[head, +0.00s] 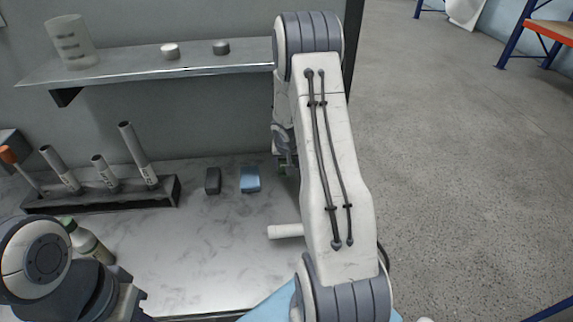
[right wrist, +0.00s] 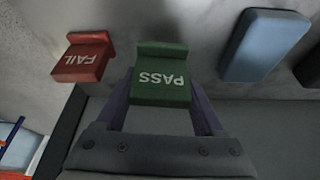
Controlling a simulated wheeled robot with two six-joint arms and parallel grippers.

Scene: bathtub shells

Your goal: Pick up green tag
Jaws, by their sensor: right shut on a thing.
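The green tag (right wrist: 161,80), marked PASS, sits between the two fingers of my right gripper (right wrist: 160,103) in the right wrist view. The fingers are shut on its sides. I cannot tell whether the tag touches the surface below. In the head view my right arm hides most of this gripper, and only a small green patch (head: 284,164) shows beside the arm. A red tag (right wrist: 83,57), marked FAIL, stands to the left of the green tag in the right wrist view, apart from it. Part of my left arm shows at the lower left; its gripper is out of frame.
A blue block (head: 250,180) and a dark block (head: 213,181) lie on the bench (head: 200,245). A tube rack (head: 110,200), a bottle (head: 88,243) and a white cylinder (head: 286,231) are also there. A shelf (head: 130,69) overhangs the back. The bench middle is clear.

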